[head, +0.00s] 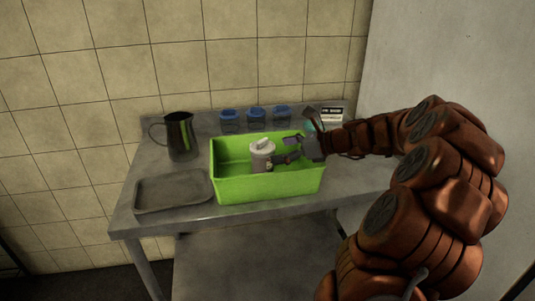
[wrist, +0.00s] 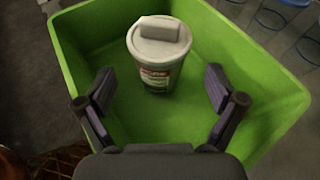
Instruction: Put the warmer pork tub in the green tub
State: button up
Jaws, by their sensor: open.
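A green tub (head: 266,188) stands on the metal table; its wall also shows in the wrist view (wrist: 245,50). A light-lidded pork tub (head: 262,158) is upright inside it. In the wrist view the pork tub (wrist: 158,72) shows a pale lid with a raised block on top and a dark printed label. My gripper (head: 292,150) is over the right part of the green tub, to the right of the pork tub. In the wrist view my gripper (wrist: 159,92) is open, its fingers spread apart with the pork tub ahead of them, not clasped.
A dark metal pitcher (head: 180,136) stands left of the green tub, and a flat grey tray (head: 173,192) lies in front of it. Several blue-lidded containers (head: 256,118) line the back. A small sign (head: 332,114) stands at the back right. The tiled wall is close behind.

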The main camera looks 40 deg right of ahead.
jog(key=shift+v, duration=2.75)
